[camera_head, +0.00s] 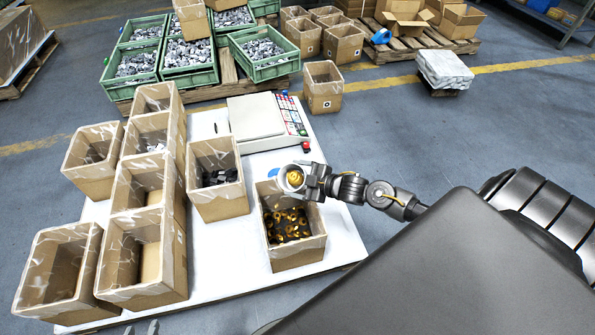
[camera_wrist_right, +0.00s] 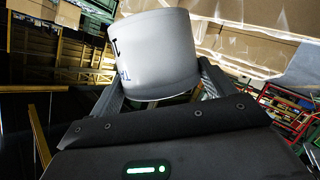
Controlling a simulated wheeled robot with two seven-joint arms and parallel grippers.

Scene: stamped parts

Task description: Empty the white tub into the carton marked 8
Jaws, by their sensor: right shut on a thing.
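The white tub (camera_head: 283,180) is held by my right gripper (camera_head: 304,181) above the far end of a carton (camera_head: 297,256). Its mouth shows to the head camera, tilted, with some gold parts (camera_head: 295,177) inside. In the right wrist view the tub (camera_wrist_right: 158,50) sits between the two fingers of my right gripper (camera_wrist_right: 160,85). The carton below holds many gold and dark parts (camera_head: 287,222). No number 8 is readable on any carton. My left gripper (camera_head: 141,328) barely shows at the bottom edge, its two grey tips apart with nothing seen between them.
Several open cartons (camera_head: 146,262) stand on the left of the white table (camera_head: 215,262). One carton (camera_head: 217,196) beside them holds dark parts. A pale scale (camera_head: 255,117) with a colored panel stands behind. Green crates (camera_head: 262,70) lie beyond. The front middle of the table is clear.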

